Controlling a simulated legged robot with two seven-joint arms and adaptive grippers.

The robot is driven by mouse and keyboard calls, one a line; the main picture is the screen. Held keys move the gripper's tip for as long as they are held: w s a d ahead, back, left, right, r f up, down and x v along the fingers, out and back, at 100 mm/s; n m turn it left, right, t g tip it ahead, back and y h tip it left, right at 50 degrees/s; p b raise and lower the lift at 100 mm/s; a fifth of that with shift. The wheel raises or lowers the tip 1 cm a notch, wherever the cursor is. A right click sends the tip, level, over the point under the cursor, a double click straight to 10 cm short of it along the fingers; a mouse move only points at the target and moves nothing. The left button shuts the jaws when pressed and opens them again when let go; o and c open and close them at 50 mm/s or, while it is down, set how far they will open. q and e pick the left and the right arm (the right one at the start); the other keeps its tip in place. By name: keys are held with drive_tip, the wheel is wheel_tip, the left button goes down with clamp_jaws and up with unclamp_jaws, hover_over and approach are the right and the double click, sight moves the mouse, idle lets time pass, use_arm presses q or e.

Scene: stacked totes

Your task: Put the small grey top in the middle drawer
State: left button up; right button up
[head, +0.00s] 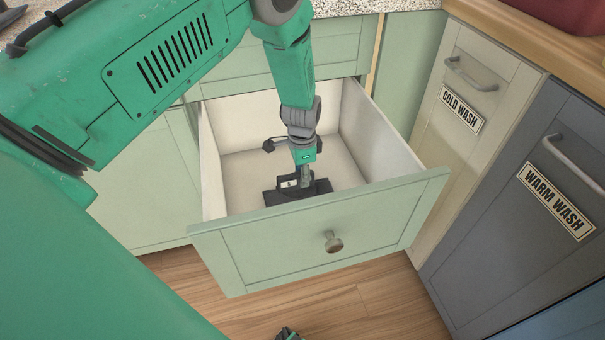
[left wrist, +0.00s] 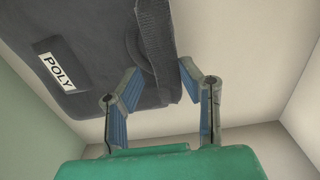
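The green drawer (head: 306,241) is pulled open, with a pale interior. A dark grey folded top (head: 320,189) is inside it, low near the front panel. In the left wrist view the top (left wrist: 90,65) is very close and carries a POLY label. My left gripper (head: 305,178) reaches down into the drawer at the top. In the left wrist view its two fingertips (left wrist: 159,68) stand apart, with a raised strip of the top between them. I cannot tell whether they pinch it. A small part, likely my right gripper (head: 287,334), shows at the bottom edge.
A cream front labelled COLD WASH (head: 463,108) and a grey front labelled WARM WASH (head: 556,200) stand to the right, both with handles. A speckled counter (head: 350,7) is above the drawer. The wooden floor (head: 370,297) in front is mostly clear.

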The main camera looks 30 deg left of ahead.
use_arm(q)
drive_tip(key=shift+a+r, duration=0.25)
drive_tip(key=shift+a, duration=0.25)
drive_tip(key=r+p, duration=0.1)
drive_tip(key=r, duration=0.2)
drive_tip(key=shift+w+a+p, duration=0.1)
drive_tip(key=shift+a+p, duration=0.1)
drive_tip(key=shift+p, duration=0.2)
wheel_tip(320, 180, up, 8)
drive_tip(key=p, duration=0.2)
drive_tip(key=shift+d+p, duration=0.15)
drive_tip(key=shift+p, duration=0.25)
use_arm(e)
drive_tip(key=r, duration=0.2)
drive_tip(key=a+r, duration=0.1)
drive_tip(key=r, duration=0.2)
use_arm(q)
drive_tip(key=shift+d+r, duration=0.15)
drive_tip(key=shift+d, duration=0.1)
use_arm(e)
drive_tip(key=shift+d+f, duration=0.1)
drive_tip(key=shift+d, duration=0.1)
